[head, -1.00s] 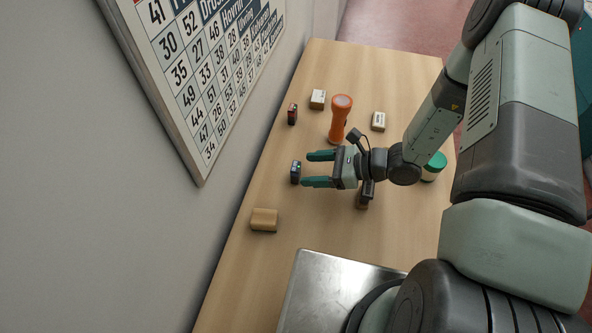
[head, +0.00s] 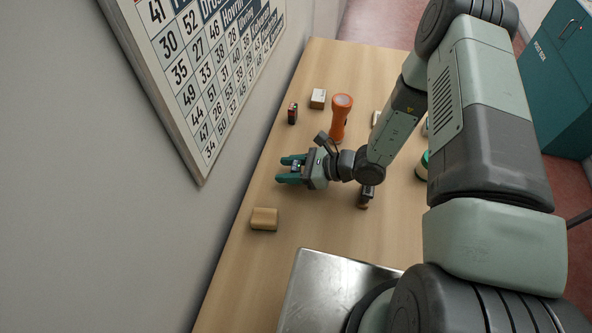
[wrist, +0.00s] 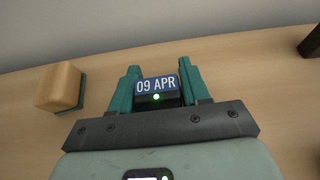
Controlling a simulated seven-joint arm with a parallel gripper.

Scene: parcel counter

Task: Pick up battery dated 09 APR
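The battery (wrist: 157,86) has a blue label reading 09 APR and a dark lower part with a green light, in the wrist view. It stands between the two green fingers of my gripper (wrist: 159,65), which sit against its left and right sides. In the head view my gripper (head: 281,170) is near the wall side of the counter, pointing left, and its fingers mostly hide the battery (head: 297,166). The fingers look shut on it. Whether the battery is clear of the wood cannot be told.
A tan block (head: 264,219) lies near the gripper, and a small dark-and-red item (head: 292,113) stands farther back. An orange flashlight (head: 340,118), a small box (head: 318,98) and a dark stamp-like item (head: 365,197) stand around. A metal plate (head: 320,290) is in front; the wall is close left.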

